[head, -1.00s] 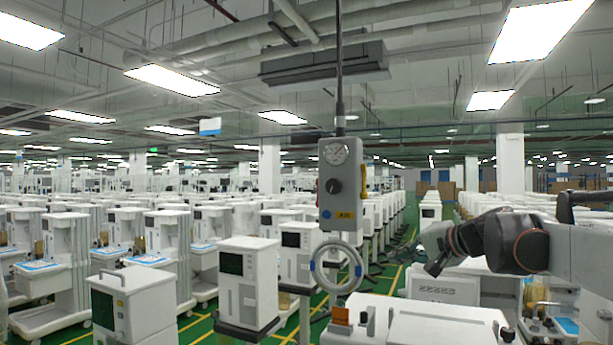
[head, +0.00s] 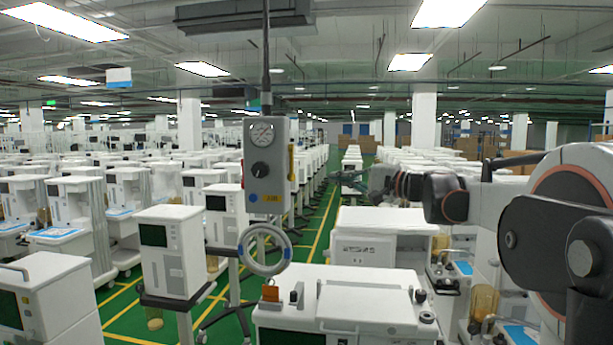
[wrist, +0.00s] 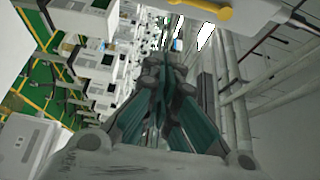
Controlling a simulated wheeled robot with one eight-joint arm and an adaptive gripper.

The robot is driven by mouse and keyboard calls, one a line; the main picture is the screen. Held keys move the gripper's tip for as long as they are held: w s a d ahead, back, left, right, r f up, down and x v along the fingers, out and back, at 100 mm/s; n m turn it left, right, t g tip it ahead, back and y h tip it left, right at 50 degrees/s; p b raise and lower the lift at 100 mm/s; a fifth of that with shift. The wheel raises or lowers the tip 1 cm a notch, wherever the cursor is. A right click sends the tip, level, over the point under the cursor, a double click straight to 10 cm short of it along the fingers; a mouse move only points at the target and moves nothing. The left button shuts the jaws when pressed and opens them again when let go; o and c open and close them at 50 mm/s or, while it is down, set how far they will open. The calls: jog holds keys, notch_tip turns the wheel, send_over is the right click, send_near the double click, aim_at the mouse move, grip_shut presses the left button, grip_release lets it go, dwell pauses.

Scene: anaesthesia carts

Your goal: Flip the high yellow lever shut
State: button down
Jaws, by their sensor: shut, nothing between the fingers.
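The yellow lever (head: 290,162) is a thin upright strip at the right side of a grey hanging box (head: 264,185) in the head view.
A white cart (head: 345,300) stands below, with a small orange piece on top. Rows of white carts fill the floor. A green aisle (head: 318,225) runs behind the box.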

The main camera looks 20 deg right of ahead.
aim_at(291, 163)
jog(key=w+a+p, duration=0.4)
jog(key=w+a, duration=0.2)
jog(key=a, duration=0.1)
jog(key=shift+a, duration=0.2)
dwell(0.5)
jog(key=shift+s, duration=0.1)
